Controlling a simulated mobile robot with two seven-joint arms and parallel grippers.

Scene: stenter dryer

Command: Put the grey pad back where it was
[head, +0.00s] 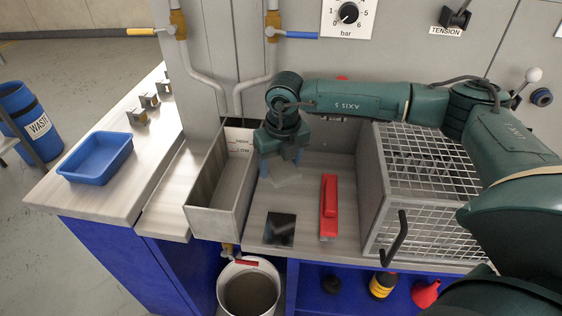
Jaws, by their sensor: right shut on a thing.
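My right gripper (281,164) hangs over the steel bench, just right of the open steel trough, with its fingers pointing down. It is shut on the grey pad (284,178), a pale shape between the fingertips that barely stands out from the grey bench. Whether the pad touches the bench cannot be told. A black square plate (280,228) lies flat on the bench, nearer the front edge. My left gripper is not in view.
A red-handled tool (329,207) lies right of the plate. The steel trough (199,221) stands left, a wire-mesh cage (433,190) right. A blue tray (97,157) sits on the left table. A white bucket (226,291) stands below the trough. Pipes with yellow and blue levers rise behind.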

